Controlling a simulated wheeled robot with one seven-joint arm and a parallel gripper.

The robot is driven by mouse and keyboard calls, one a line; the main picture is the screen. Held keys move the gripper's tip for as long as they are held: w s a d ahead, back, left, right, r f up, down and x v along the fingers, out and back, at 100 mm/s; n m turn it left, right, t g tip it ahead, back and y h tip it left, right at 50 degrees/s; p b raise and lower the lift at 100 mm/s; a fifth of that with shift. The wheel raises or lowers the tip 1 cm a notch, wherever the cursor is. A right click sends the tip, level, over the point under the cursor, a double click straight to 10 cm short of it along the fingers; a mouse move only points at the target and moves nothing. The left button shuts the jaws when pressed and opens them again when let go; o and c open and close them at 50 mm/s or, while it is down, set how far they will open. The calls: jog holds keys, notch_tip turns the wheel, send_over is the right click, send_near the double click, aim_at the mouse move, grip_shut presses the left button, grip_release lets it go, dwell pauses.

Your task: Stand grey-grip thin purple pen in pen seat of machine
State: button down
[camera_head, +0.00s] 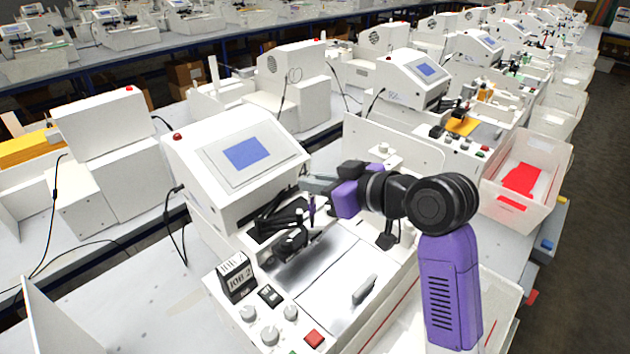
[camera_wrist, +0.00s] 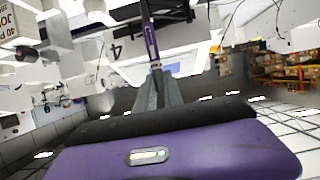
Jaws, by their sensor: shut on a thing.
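The thin purple pen (camera_head: 311,209) is upright in my gripper (camera_head: 309,188), just in front of the white machine (camera_head: 225,160) with the blue screen. In the wrist view, the pen (camera_wrist: 150,38) runs up from between the two grey fingertips of my gripper (camera_wrist: 155,72), which are shut on it. A small grey part shows on the pen at the fingertips. The machine's black carriage arms (camera_head: 285,222) are close to the pen, just left of it and below. The pen seat is too small and dark to make out. The pen appears above the plate, apart from it.
A shiny metal plate (camera_head: 322,275) with a grey handle lies below my gripper. Knobs, a red button (camera_head: 313,338) and a black label block (camera_head: 236,276) line the machine's front. A clear bin (camera_head: 520,180) with red sheets stands at right. More machines stand behind.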

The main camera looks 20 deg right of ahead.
aim_at(314, 211)
jog(key=shift+f+b, duration=2.45)
jog(key=shift+f, duration=1.25)
jog(key=shift+s+f+b, duration=0.15)
jog(key=shift+f+b, duration=0.2)
jog(key=shift+f, duration=0.2)
jog(key=shift+r, duration=0.25)
jog(key=shift+a+r+p, duration=0.1)
jog(key=shift+r+p, duration=0.25)
jog(key=shift+p, duration=0.25)
notch_tip(314, 211, up, 7)
jog(key=p, duration=0.5)
jog(key=shift+f+p, duration=0.2)
jog(key=shift+p, duration=0.1)
jog(key=shift+p, duration=0.35)
dwell(1.4)
